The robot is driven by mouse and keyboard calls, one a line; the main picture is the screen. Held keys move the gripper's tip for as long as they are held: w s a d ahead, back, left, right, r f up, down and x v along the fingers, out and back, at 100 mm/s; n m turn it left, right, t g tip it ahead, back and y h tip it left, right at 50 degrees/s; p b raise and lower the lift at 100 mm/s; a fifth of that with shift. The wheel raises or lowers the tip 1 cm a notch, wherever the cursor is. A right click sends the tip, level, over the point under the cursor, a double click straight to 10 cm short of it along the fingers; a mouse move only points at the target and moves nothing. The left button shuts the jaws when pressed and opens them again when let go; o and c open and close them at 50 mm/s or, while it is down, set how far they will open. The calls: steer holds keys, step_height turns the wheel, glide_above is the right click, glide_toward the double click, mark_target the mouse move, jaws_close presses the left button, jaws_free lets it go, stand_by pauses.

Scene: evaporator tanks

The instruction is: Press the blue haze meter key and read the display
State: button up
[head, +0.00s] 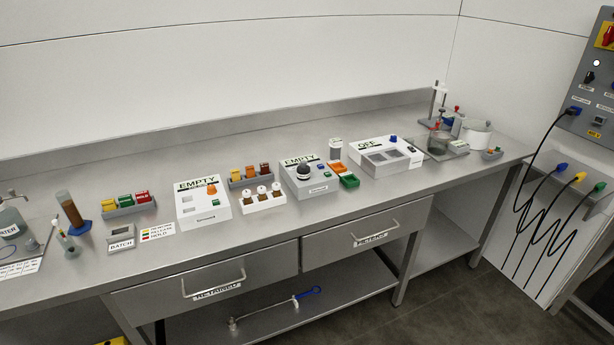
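My gripper is not in view. No label that I can read names the haze meter. The left instrument (190,215) also reads EMPTY, with an orange part and a small green key (215,202). The right instrument (376,168) reads OFF and has a blue knob (393,138) and a dark switch.
Racks of coloured vials (249,181) and brown bottles (262,197) stand between the left and middle instruments. Orange and green trays (349,181) sit right of the middle one. Left are a cylinder (70,210) and a BATCH box (121,243). The bench front (270,225) is clear.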

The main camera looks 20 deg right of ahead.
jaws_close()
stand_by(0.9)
